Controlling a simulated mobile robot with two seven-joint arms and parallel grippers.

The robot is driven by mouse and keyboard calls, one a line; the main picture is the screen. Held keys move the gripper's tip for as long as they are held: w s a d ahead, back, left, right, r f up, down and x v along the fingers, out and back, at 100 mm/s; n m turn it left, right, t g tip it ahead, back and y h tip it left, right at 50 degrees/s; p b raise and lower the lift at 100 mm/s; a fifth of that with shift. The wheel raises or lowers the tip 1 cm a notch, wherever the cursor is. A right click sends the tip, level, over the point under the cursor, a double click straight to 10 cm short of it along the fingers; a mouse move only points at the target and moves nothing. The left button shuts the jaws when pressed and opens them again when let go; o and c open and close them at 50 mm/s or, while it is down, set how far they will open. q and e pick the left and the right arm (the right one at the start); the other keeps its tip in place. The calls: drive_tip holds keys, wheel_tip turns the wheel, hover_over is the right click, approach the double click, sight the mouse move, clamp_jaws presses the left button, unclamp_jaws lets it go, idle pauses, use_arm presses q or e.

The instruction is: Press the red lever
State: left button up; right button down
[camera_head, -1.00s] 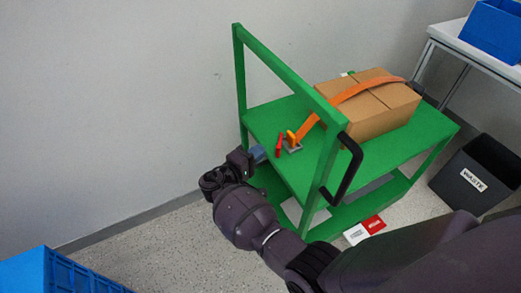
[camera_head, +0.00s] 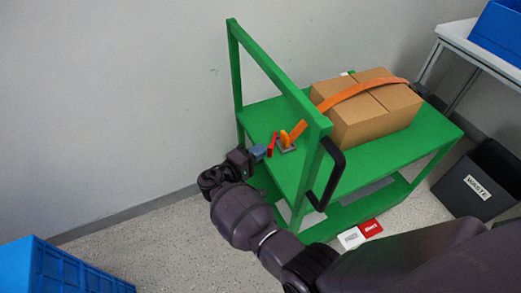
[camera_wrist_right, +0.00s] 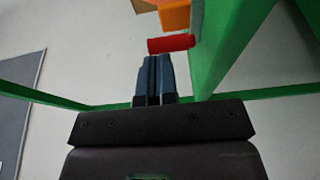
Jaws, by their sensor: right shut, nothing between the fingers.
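The red lever (camera_head: 271,146) stands at the near end of the green cart's upper deck, beside an orange ratchet part (camera_head: 286,139). In the right wrist view the red lever (camera_wrist_right: 171,44) lies crosswise just beyond my fingertips. My right gripper (camera_head: 259,151) is shut and empty, with its blue-grey fingers pointing at the lever from the left. In the wrist view the closed fingertips (camera_wrist_right: 158,58) are very close to the lever's lower edge; I cannot tell whether they touch. My left gripper is not in view.
The green cart (camera_head: 384,160) has an upright frame and a black handle (camera_head: 325,178) close to the lever. An orange strap (camera_head: 352,92) crosses a cardboard box (camera_head: 366,115). A waste bin (camera_head: 475,180) stands right, a blue crate (camera_head: 60,272) lower left.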

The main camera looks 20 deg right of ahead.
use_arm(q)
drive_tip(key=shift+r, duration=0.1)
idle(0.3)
use_arm(e)
drive_tip(key=s+d+n+t+y+p, duration=0.1)
drive_tip(key=d+n+t+y+p, duration=0.1)
drive_tip(key=t, duration=0.1)
drive_tip(key=shift+s+r+n+t, duration=0.3)
drive_tip(key=shift+s+r, duration=0.05)
drive_tip(key=shift+s+d+f+n+t+y+p, duration=0.1)
drive_tip(key=shift+s+d+n+t+y+p, duration=0.25)
drive_tip(key=shift+d+n+t, duration=0.2)
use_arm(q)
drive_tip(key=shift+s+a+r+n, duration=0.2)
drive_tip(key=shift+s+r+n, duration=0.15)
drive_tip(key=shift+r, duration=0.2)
use_arm(e)
drive_tip(key=shift+s+f+n+t+y, duration=0.1)
drive_tip(key=shift+f+n+t+y, duration=0.15)
drive_tip(key=shift+t+y, duration=0.15)
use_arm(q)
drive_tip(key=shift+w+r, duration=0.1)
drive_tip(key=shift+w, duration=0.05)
